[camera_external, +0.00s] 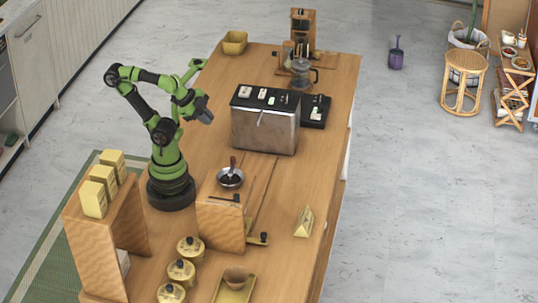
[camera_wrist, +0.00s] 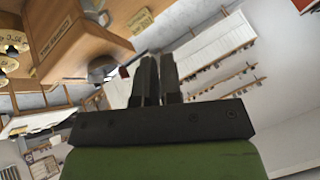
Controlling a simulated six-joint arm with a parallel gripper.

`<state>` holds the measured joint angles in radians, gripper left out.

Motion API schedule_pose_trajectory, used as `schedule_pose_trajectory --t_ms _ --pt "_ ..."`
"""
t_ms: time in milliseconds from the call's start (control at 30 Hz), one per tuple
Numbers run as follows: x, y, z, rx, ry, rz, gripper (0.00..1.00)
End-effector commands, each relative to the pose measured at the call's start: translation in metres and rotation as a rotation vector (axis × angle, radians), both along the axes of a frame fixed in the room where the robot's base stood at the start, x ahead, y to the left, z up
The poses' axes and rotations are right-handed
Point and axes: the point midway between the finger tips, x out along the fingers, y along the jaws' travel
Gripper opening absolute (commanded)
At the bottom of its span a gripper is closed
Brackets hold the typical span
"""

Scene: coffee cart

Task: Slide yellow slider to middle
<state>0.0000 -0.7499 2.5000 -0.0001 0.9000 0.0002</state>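I cannot clearly pick out a yellow slider. Small pale pieces (camera_external: 262,94) sit on the black top of the steel box (camera_external: 265,131), and another lies on the black panel to its right (camera_external: 316,113). A small dark and brass piece (camera_external: 258,240) sits by the grooves in the counter, right of the wooden block. My gripper (camera_external: 206,116) is in the air left of the steel box, touching nothing. In the wrist view its two dark fingers (camera_wrist: 160,62) are close together with nothing seen between them.
A dark bowl (camera_external: 230,178) stands on the wooden block (camera_external: 221,224). Yellow canisters (camera_external: 181,270) and a tray with a cup (camera_external: 234,290) are at the front. A glass pot (camera_external: 301,74) stands behind the box. The counter's right side is mostly clear around a yellow wedge (camera_external: 304,222).

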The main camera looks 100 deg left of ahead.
Motion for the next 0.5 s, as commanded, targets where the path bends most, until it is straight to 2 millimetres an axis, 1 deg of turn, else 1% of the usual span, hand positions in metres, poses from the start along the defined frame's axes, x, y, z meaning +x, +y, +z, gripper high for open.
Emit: schedule_pose_trajectory --t_ms 33,67,100,167,267,367,500 --pt "0.001 0.000 0.000 0.001 0.002 -0.004 0.18" --pt "0.002 -0.001 0.001 0.002 0.007 -0.010 0.25" --pt "0.006 -0.002 0.002 0.004 0.018 -0.023 0.34" --pt "0.013 -0.005 0.004 0.010 0.044 -0.059 0.48" --pt "0.036 -0.013 0.008 0.027 0.113 -0.162 0.48" --pt "0.067 -0.026 0.008 0.041 0.193 -0.305 0.48" --pt "0.113 -0.047 -0.003 0.051 0.289 -0.517 0.48"
